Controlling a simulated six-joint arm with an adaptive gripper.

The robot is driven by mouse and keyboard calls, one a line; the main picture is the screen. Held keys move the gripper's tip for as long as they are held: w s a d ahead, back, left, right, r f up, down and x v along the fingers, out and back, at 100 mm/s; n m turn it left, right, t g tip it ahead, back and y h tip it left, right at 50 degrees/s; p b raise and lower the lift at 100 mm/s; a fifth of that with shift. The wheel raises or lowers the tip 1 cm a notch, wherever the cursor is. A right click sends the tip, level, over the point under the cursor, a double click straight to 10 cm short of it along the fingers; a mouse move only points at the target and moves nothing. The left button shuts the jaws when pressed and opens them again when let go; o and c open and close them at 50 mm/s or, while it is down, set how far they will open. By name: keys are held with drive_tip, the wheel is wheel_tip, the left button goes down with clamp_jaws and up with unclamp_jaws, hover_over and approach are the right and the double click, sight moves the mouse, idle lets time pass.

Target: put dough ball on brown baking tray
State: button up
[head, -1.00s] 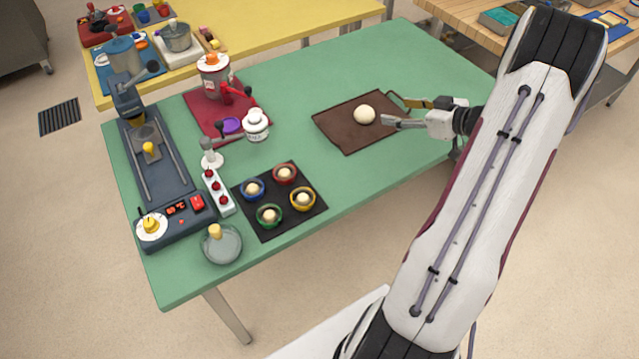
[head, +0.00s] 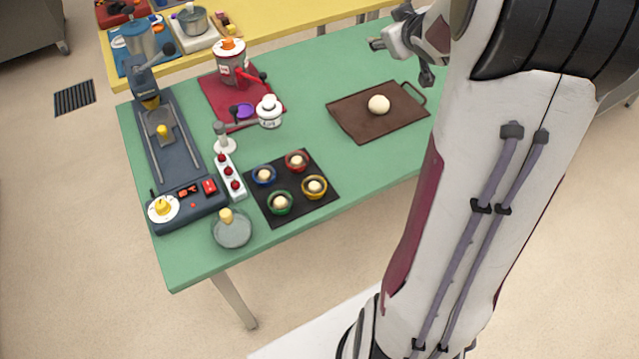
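The dough ball (head: 379,104) is pale and round. It rests on the brown baking tray (head: 352,122), near its middle, with bare tray around it. The tray lies flat on the green table and has a loop handle at its upper right corner. My gripper (head: 403,61) is above and behind the tray, apart from the ball. Its two fingers are spread with nothing seen between them. My arm hides part of the gripper's right side.
On the green table (head: 310,70), a black mat (head: 292,187) holds several coloured cups with small pale balls. Table between mats and tray is clear.

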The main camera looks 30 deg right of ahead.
drive_tip(key=s+a+r+m+g, duration=0.1)
drive_tip(key=s+a+r, duration=0.25)
drive_tip(key=a, duration=0.35)
drive_tip(key=s+a+f+g+y, duration=0.3)
drive_tip(key=s+a+g+y, duration=0.1)
drive_tip(key=s+a, duration=2.1)
drive_tip(key=shift+a+y, duration=0.4)
drive_tip(key=shift+a, duration=0.6)
drive_tip(key=shift+f, duration=0.1)
